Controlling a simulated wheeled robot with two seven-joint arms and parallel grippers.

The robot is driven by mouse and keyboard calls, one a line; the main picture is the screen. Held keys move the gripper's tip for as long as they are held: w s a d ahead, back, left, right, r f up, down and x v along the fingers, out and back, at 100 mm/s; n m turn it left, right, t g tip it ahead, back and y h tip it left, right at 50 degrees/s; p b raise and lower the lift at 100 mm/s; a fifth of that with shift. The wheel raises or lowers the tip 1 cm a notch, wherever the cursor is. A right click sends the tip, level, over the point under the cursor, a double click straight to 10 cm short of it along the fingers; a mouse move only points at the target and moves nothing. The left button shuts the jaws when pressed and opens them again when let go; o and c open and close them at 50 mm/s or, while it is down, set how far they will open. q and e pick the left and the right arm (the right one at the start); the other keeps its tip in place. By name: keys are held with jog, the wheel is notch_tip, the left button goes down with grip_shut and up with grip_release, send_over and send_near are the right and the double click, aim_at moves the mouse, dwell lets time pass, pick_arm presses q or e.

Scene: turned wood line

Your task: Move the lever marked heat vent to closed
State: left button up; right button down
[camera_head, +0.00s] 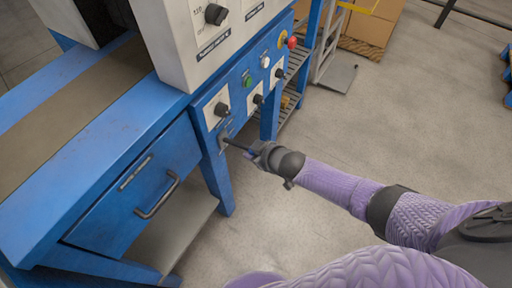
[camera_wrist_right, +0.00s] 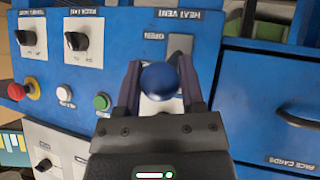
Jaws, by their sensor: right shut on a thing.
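The heat vent lever has a dark blue ball knob (camera_wrist_right: 158,80), seen in the right wrist view below the HEAT VENT label (camera_wrist_right: 192,16). An OPEN label (camera_wrist_right: 154,36) sits beside a grey strip (camera_wrist_right: 180,46) above the knob. My right gripper (camera_wrist_right: 161,70) has a finger on each side of the knob and is shut on it. The knob and gripper hide the lower part of the lever plate, and no closed mark is readable. In the head view my right gripper (camera_head: 252,150) is at the blue panel's lower front edge. My left gripper is not in view.
Next to the lever are two black rotary knobs (camera_wrist_right: 75,41), a green button (camera_wrist_right: 102,102), a white button (camera_wrist_right: 64,93) and a red button (camera_wrist_right: 17,91). A blue drawer (camera_head: 135,190) with a metal handle is to the left in the head view. Open floor (camera_head: 400,120) lies right.

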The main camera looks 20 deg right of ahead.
jog(key=shift+w+a+r+p, duration=0.1)
jog(key=shift+w+r+p, duration=0.15)
jog(key=shift+r, duration=0.4)
jog(key=shift+w+a+r+p, duration=0.1)
jog(key=shift+r+p, duration=0.25)
jog(key=shift+r, duration=0.25)
jog(key=shift+w+a+r, duration=0.15)
jog(key=shift+w+r, duration=0.05)
jog(key=shift+r, duration=0.2)
jog(key=shift+p, duration=0.3)
jog(key=shift+r, duration=0.15)
jog(key=shift+c, duration=1.1)
grip_release()
